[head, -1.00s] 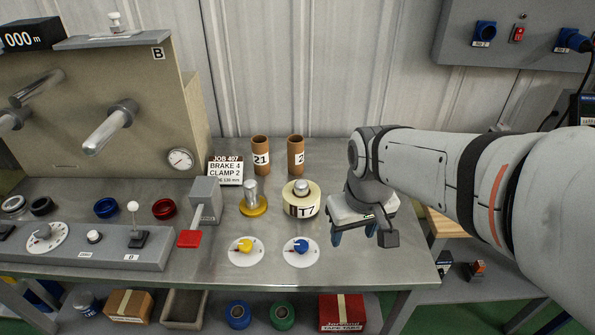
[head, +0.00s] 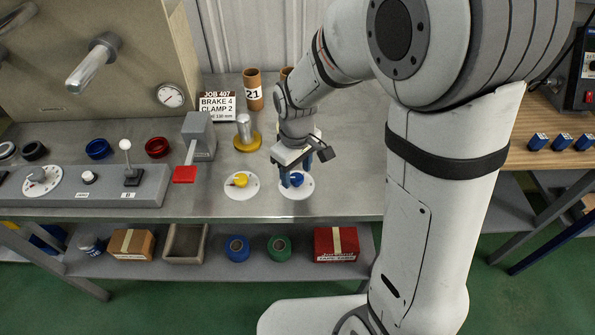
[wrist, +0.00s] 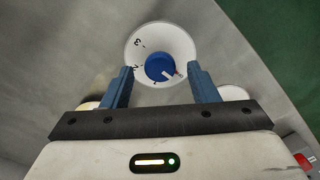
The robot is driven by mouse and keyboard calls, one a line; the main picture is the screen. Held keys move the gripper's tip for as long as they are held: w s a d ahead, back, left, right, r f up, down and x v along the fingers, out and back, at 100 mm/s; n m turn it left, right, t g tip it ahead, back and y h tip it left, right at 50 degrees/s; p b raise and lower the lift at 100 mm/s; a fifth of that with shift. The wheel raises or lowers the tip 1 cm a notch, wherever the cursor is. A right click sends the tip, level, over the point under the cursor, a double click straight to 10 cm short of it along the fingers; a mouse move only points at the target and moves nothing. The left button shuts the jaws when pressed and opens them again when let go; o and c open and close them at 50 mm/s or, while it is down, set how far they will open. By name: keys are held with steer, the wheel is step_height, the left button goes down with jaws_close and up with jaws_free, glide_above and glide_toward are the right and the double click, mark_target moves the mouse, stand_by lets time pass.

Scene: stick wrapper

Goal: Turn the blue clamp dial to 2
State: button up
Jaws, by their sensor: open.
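The blue clamp dial (head: 296,180) sits on a round white plate (head: 297,192) near the front edge of the steel bench. In the wrist view the blue dial (wrist: 160,67) lies between my two blue fingertips, and a 2 and a 3 show on its white plate (wrist: 140,42). The dial's white pointer mark (wrist: 172,74) points to the lower right there, away from the 2. My gripper (head: 297,177) is open above the dial; it also shows in the wrist view (wrist: 160,76). I cannot tell whether the fingers touch the dial. A job card (head: 216,106) reads BRAKE 4, CLAMP 2.
A yellow dial (head: 238,181) on its own white plate stands just left of the blue one. Behind are a yellow-based post (head: 246,134) and a cardboard tube marked 21 (head: 253,92). Bench space right of the dial is clear.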

steer(key=shift+f, duration=0.55)
steer(key=shift+c, duration=0.2)
steer(key=c, duration=0.9)
